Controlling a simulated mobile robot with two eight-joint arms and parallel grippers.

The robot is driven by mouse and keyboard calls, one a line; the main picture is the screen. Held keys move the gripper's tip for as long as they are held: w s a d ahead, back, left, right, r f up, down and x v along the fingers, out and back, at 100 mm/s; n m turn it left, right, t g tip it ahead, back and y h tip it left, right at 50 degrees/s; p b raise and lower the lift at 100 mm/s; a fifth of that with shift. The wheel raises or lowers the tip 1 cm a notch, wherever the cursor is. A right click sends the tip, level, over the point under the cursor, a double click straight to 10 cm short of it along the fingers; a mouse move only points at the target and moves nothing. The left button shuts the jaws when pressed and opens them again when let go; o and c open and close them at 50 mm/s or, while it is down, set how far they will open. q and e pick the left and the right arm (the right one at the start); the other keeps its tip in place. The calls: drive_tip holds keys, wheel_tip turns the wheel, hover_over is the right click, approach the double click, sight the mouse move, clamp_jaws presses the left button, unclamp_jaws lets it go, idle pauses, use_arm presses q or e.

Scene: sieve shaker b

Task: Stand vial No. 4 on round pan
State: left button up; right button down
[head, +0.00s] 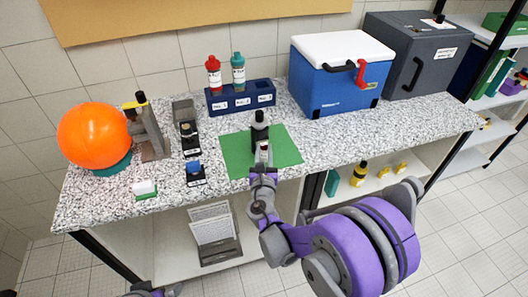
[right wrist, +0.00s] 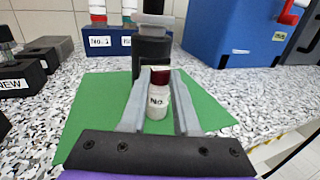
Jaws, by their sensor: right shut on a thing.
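My right gripper (head: 264,158) is shut on a small white vial (right wrist: 157,103) with a dark red cap, over the green mat (head: 235,158). In the right wrist view the vial is upright between the two grey fingers (right wrist: 157,108). Its label reads "No."; the number is not legible. I cannot tell whether its base touches the mat. A dark upright device (head: 260,128) with a grey collar stands on the mat just behind the vial; it also shows in the right wrist view (right wrist: 150,55). I cannot make out a round pan for certain.
A blue rack (head: 240,97) holds a red-capped bottle (head: 213,75) and a teal-capped bottle (head: 238,72). A blue cooler (head: 335,90) stands at the back right. Small black labelled stands (head: 196,180) and an orange ball (head: 93,135) are to the left. Mat surface beside the vial is clear.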

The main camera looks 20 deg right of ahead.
drive_tip(key=c, duration=1.1)
unclamp_jaws()
drive_tip(key=shift+f, duration=0.2)
drive_tip(key=o, duration=0.5)
drive_tip(key=shift+c, duration=0.2)
